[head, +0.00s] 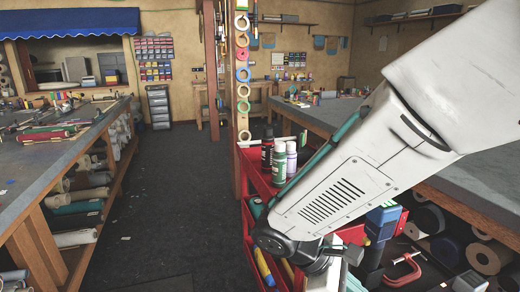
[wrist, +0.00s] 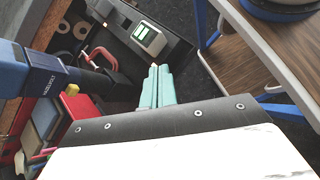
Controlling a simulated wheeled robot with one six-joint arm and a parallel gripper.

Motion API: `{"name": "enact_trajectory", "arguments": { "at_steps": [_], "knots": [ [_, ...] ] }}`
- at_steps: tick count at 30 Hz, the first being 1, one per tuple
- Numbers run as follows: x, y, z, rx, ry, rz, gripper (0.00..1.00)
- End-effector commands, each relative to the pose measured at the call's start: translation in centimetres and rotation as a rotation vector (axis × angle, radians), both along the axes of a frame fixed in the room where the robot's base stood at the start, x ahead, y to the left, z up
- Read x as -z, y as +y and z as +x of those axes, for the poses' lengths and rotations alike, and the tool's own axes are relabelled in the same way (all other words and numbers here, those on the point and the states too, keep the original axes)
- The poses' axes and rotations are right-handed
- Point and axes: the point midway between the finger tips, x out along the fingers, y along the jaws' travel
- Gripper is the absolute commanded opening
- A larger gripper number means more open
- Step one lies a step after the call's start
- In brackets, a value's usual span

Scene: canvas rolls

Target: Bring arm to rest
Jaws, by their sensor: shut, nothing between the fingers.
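My arm (head: 345,180) is a white link that slants from the upper right down to a dark joint at the lower middle of the head view. My gripper (wrist: 157,84) shows in the wrist view as two mint-green fingers side by side and touching, with nothing between them. I cannot make out the fingertips in the head view. The fingers appear in front of a dark surface that bears a small device with a green screen (wrist: 149,39).
A red cart (head: 248,168) with several bottles (head: 280,161) stands beside my arm. A red clamp (head: 402,272) lies low at right. Long worktables stand at left (head: 40,170) and right (head: 460,175). The dark aisle floor (head: 170,200) between them is mostly clear.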

Motion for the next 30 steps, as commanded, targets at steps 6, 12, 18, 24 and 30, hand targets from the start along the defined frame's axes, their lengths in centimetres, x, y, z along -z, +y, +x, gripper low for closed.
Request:
{"name": "enact_trajectory", "arguments": {
  "at_steps": [6, 12, 18, 24, 30],
  "knots": [
    [-3.6, -2.7, -3.9, 0.395, -0.174, 0.260, 0.00],
    [-6.5, -4.2, -6.8, 0.704, -0.340, 0.474, 0.00],
    [-9.3, -5.7, -8.9, 0.923, -0.513, 0.647, 0.00],
    [-11.2, -7.5, -10.1, 1.006, -0.648, 0.707, 0.00],
    [-11.6, -8.2, -10.2, 1.033, -0.681, 0.708, 0.00]
  ]
}}
